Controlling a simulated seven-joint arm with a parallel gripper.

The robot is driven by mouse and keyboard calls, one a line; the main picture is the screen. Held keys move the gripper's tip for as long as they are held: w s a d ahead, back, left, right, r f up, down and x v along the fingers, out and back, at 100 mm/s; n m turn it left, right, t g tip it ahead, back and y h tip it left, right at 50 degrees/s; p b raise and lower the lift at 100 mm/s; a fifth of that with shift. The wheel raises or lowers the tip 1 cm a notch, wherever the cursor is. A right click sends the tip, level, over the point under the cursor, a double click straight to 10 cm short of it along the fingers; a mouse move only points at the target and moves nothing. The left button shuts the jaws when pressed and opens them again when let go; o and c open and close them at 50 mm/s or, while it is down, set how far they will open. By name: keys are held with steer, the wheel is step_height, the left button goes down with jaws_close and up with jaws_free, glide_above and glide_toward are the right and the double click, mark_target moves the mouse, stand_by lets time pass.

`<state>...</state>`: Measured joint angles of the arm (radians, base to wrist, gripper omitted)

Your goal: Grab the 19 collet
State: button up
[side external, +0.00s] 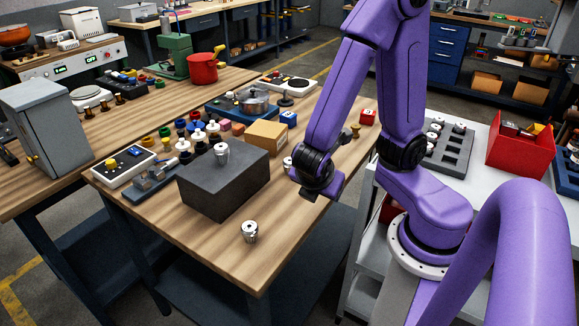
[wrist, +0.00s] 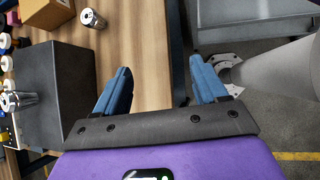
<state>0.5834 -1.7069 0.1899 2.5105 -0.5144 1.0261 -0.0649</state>
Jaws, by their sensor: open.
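Several silver collets are in view, and I cannot read a 19 on any. One collet (side external: 222,153) stands on top of a dark grey block (side external: 225,188); it also shows at the left edge of the wrist view (wrist: 20,101). A second collet (side external: 250,231) stands on the bare wood in front of the block. My gripper (wrist: 160,78) is open and empty, above the bench's edge, right of the block. Its fingertips are unclear in the side view.
The cardboard box (side external: 267,135) and several knobs and small parts crowd the bench behind the block. A grey tray (side external: 451,155) with collets and a red bin (side external: 520,150) are on the white table at right. The bench's front is mostly clear.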

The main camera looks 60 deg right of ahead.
steer(key=w+f+n+t+h, duration=0.1)
steer(key=w+n, duration=0.1)
steer(key=n, duration=0.1)
steer(key=w+f+n+t+h, duration=0.1)
steer(key=w+n+t, duration=0.1)
steer(key=w+n, duration=0.1)
steer(key=w+f+n+t+h, duration=0.1)
steer(key=w+n+t+h, duration=0.1)
steer(key=n, duration=0.1)
steer(key=shift+w+f, duration=0.15)
steer(key=shift+w, duration=0.2)
steer(key=shift+w+d+t, duration=0.1)
steer(key=shift+w+t, duration=0.05)
steer(key=shift+t, duration=0.15)
glide_toward(290, 166)
steer(key=x, duration=0.5)
steer(key=shift+w+f, duration=0.25)
steer(key=shift+w, duration=0.15)
steer(key=x, duration=0.4)
steer(key=shift+s+d, duration=0.25)
steer(key=shift+d, duration=0.05)
steer(key=shift+w+d+f, duration=0.15)
steer(key=shift+w+d, duration=0.15)
steer(key=c, duration=1.2)
